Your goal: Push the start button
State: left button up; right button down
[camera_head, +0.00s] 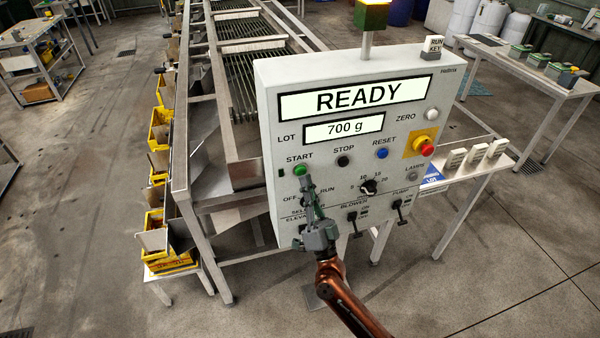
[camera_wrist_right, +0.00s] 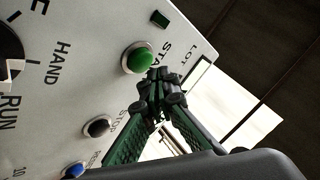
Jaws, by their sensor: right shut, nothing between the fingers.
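The green start button (camera_head: 300,170) sits at the left of the control panel (camera_head: 265,110), under the word START. It also shows in the right wrist view (camera_wrist_right: 138,57). The panel's screen (camera_head: 356,97) reads READY, and a smaller screen (camera_head: 343,128) reads 700 g. My right gripper (camera_head: 307,183) is shut and empty, with its fingertips just below the button in the head view. In the right wrist view the fingertips (camera_wrist_right: 160,85) are close beside the button; I cannot tell whether they touch it. My left gripper is not in view.
A black stop button (camera_head: 343,161), a blue reset button (camera_head: 382,153) and a red emergency stop (camera_head: 427,147) are on the same panel. The roller machine (camera_head: 180,140) stands behind it. Yellow bins (camera_head: 155,195) line its left side.

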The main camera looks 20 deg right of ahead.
jog(key=shift+w, duration=0.1)
dwell(0.6)
jog(key=shift+w, duration=0.3)
jog(key=shift+w, duration=0.55)
dwell(0.6)
jog(key=shift+s, duration=0.15)
jog(key=shift+s+p, duration=0.45)
jog(key=shift+s, duration=0.35)
jog(key=shift+s, duration=0.1)
jog(key=s+p, duration=0.1)
jog(key=s, duration=0.4)
jog(key=shift+d+p, duration=0.1)
jog(key=shift+p, duration=0.25)
